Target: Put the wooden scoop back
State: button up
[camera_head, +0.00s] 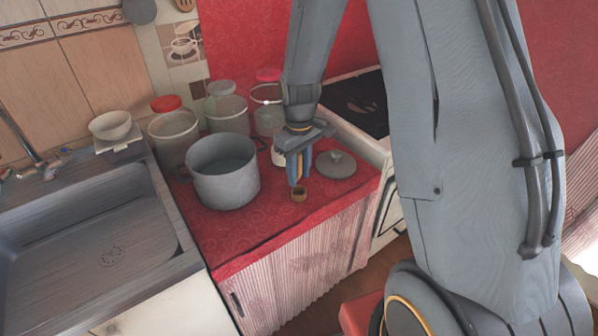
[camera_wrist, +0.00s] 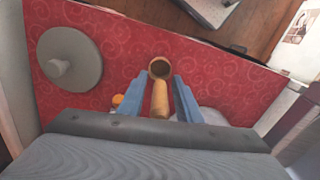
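The wooden scoop (camera_head: 298,195) is by the front part of the red counter, with its round cup low and its handle rising between my fingers. In the wrist view the scoop (camera_wrist: 159,100) has its cup just past the fingertips and its handle pointing back toward the camera. My gripper (camera_head: 298,181) points down at the counter. In the wrist view the blue fingers of my gripper (camera_wrist: 160,80) stand on both sides of the handle, with narrow red gaps beside it, so it looks open. I cannot tell whether the cup touches the counter.
A grey pot (camera_head: 222,178) stands left of the gripper, and a grey lid (camera_head: 337,165) lies to its right. Glass jars (camera_head: 174,135) line the back. A sink (camera_head: 90,230) is left and a stove (camera_head: 355,103) right. The red counter's (camera_head: 240,235) front strip is clear.

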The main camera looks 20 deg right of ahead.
jog(key=shift+r, duration=0.15)
notch_tip(320, 180, up, 12)
jog(key=shift+f+b, duration=0.15)
jog(key=shift+b, duration=1.1)
jog(key=s+f+m, duration=0.4)
jog(key=s+m, duration=0.1)
jog(key=s, duration=1.2)
jog(key=shift+f+t, duration=0.2)
jog(key=shift+t, duration=0.2)
